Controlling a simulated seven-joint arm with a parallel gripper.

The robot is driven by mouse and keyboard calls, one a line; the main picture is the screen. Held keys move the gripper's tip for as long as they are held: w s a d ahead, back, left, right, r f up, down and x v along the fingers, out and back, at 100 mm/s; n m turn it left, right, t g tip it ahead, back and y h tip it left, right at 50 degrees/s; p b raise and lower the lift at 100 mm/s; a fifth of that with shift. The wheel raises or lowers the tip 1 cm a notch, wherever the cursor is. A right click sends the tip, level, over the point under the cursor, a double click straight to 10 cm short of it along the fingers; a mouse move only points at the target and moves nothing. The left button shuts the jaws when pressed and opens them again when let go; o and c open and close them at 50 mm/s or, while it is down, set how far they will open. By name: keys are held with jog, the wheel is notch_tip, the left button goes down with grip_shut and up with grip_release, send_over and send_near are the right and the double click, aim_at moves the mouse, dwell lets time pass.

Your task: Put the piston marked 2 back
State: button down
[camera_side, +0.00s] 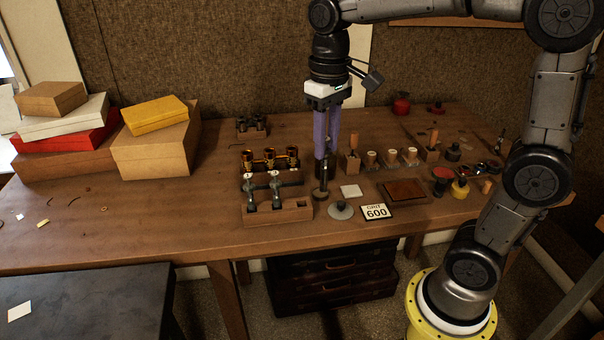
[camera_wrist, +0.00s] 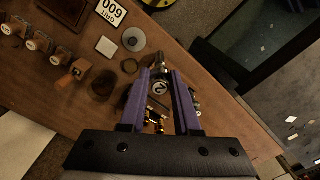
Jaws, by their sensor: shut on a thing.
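My gripper (camera_side: 326,155) has purple fingers pointing down over the bench. It is shut on a piston (camera_wrist: 160,87) whose pale end shows a 2 between the fingers in the wrist view. The brass valve casings (camera_side: 270,156) stand in a row left of my gripper. Two grey pistons (camera_side: 250,190) (camera_side: 276,188) with white tops stand in the front wooden rack (camera_side: 290,215). The rack has a dark empty slot at its right.
A grey disc (camera_side: 341,210), a white square (camera_side: 351,191), a GRIT 600 card (camera_side: 376,212) and a brown pad (camera_side: 405,190) lie right of the rack. Wooden blocks with pale-topped pegs (camera_side: 390,156) stand behind them. The bench's left part is mostly clear before stacked boxes (camera_side: 155,140).

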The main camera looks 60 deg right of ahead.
jog(key=w+f, duration=0.5)
jog(key=f, duration=0.4)
jog(key=shift+w+d+f, duration=0.15)
jog(key=shift+w, duration=0.2)
jog(key=shift+f, duration=0.1)
jog(key=c, duration=0.6)
grip_release()
notch_tip(320, 180, up, 11)
jog(key=s+f+t, duration=0.1)
jog(key=s+t, duration=0.1)
jog(key=s, duration=0.4)
jog(key=s+a+f+n+t, duration=0.1)
jog(key=s+f, duration=0.1)
jog(key=s, duration=0.5)
jog(key=s+a+f+n+t, duration=0.1)
jog(key=s+t, duration=0.1)
jog(key=s, duration=0.4)
jog(key=shift+s+f+t, duration=0.2)
jog(key=shift+s+t, duration=0.1)
jog(key=shift+s, duration=0.1)
